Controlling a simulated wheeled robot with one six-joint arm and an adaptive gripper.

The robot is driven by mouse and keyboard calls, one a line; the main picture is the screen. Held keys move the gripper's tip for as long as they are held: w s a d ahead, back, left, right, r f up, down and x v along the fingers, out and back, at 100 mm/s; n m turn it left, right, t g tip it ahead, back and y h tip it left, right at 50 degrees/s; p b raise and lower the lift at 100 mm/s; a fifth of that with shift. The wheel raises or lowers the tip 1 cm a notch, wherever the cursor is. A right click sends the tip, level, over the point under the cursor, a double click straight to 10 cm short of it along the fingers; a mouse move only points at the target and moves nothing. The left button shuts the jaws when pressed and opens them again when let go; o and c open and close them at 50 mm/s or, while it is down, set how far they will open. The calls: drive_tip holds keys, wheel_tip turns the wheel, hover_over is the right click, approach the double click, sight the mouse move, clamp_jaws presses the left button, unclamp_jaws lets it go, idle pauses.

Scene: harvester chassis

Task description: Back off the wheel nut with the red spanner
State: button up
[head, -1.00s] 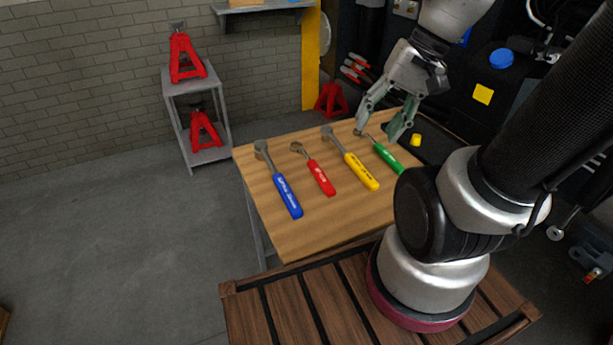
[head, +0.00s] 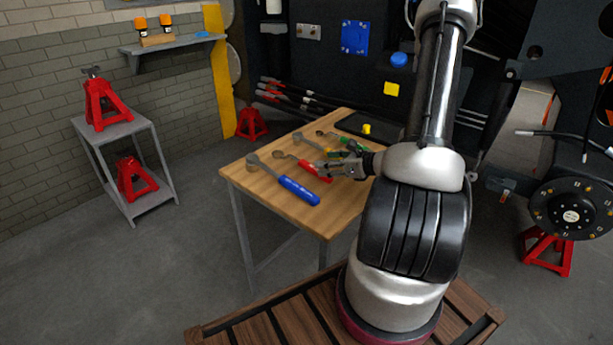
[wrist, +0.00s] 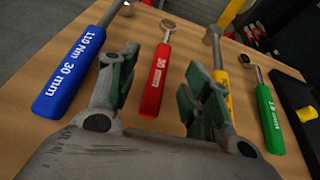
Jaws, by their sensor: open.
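The red spanner (wrist: 155,80) lies on the wooden table, its handle marked 30 mm. In the wrist view it sits between the spread fingers of my gripper (wrist: 157,88), head pointing away. In the head view my gripper (head: 326,168) is low at the table, close to the red handle (head: 318,175), and partly covers the tools behind it. My gripper is open and holds nothing. The wheel hub (head: 571,215), a dark disc with a ring of small fasteners, is at the far right; I cannot tell which nut is the wheel nut.
The blue wrench (wrist: 75,70) lies left of the red spanner. The yellow wrench (wrist: 221,72) and green wrench (wrist: 268,118) lie to its right. A small yellow piece (head: 367,129) is near the back of the table (head: 245,180). A red jack stand (head: 545,252) stands beneath the hub.

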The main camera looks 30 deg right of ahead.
sight(311, 166)
drive_tip(key=shift+d+f+m, duration=0.25)
drive_tip(key=shift+f+m, duration=0.05)
drive_tip(key=shift+f, duration=0.1)
drive_tip(key=shift+w+a+f, duration=0.1)
drive_tip(key=shift+w+f, duration=0.05)
drive_tip(key=shift+f, duration=0.05)
drive_tip(key=x, duration=0.7)
drive_tip(key=shift+f, duration=0.1)
clamp_jaws()
